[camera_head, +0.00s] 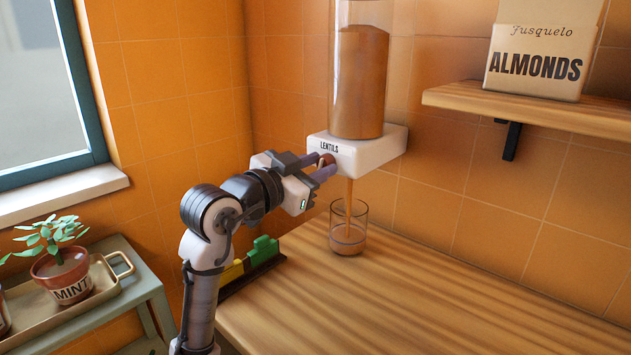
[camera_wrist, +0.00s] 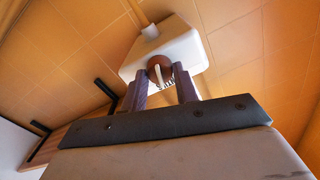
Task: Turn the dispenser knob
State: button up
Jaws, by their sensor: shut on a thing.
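The lentil dispenser has a clear cylinder (camera_head: 360,85) filled with brown lentils above a white base (camera_head: 372,152) labelled "LENTILS". Its round reddish-brown knob (camera_head: 326,160) is on the base's front. My gripper (camera_head: 323,167) is shut on the knob, one finger on each side. In the wrist view, the knob (camera_wrist: 160,72) shows between the two purple-grey fingers (camera_wrist: 160,90), with a pale strip across its face. A stream of lentils (camera_head: 348,195) falls from the base into a clear glass (camera_head: 348,230) below. The glass has a layer of lentils at the bottom.
The wooden counter (camera_head: 400,310) is clear right of the glass. A wall shelf (camera_head: 530,106) with an almonds box (camera_head: 535,65) is at the upper right. Green and yellow items (camera_head: 262,250) stand behind my arm. A mint pot (camera_head: 62,268) stands on a tray at left.

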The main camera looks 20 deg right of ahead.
jog(key=shift+m+b, duration=0.55)
jog(key=shift+m, duration=0.55)
jog(key=o, duration=1)
jog(key=b+v, duration=0.2)
jog(key=v, duration=1.2)
dwell(0.3)
